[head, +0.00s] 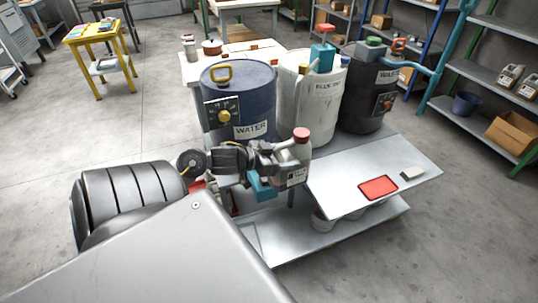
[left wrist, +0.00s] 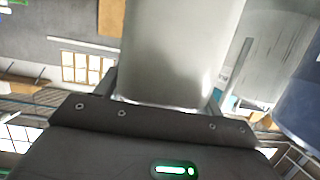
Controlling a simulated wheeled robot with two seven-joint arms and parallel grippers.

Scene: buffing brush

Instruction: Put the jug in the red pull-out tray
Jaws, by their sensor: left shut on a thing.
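The jug (head: 298,158) is a small pale grey container with a red cap and a label. It is upright, in front of the white drum. My left gripper (head: 268,158) reaches in from the left and is shut on the jug. In the left wrist view the jug's smooth grey body (left wrist: 180,50) fills the space between the fingers. The red tray (head: 378,187) is a small flat red rectangle on the metal bench top, to the right of the jug and apart from it. My right gripper is not in view.
A blue drum (head: 238,90), a white drum (head: 312,105) and a black drum (head: 365,100) stand along the back of the bench (head: 335,185). A small grey block (head: 412,173) lies right of the tray. A lower shelf (head: 345,225) holds pale buckets. The bench around the tray is mostly bare.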

